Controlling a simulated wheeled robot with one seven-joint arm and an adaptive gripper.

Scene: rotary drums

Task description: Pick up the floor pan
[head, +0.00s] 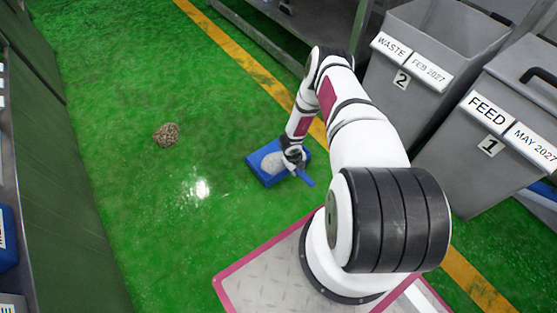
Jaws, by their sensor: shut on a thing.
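The floor pan (257,177) is a blue tray-like pan on or just above the green floor, left of my arm. A pale grey-white heap (272,163) shows inside it. A short blue handle (305,178) sticks out at its right side. My gripper (292,163) is at the right side of the pan, shut on it near the handle. The fingers are dark and small, so the exact grip is hidden. I cannot tell if the pan is off the floor.
A brown clump (166,135) lies on the floor to the left. Grey bins marked WASTE (425,100) and FEED (470,150) stand at the right. A yellow line (235,52) crosses the floor. A dark bench (60,180) runs along the left. Floor between is clear.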

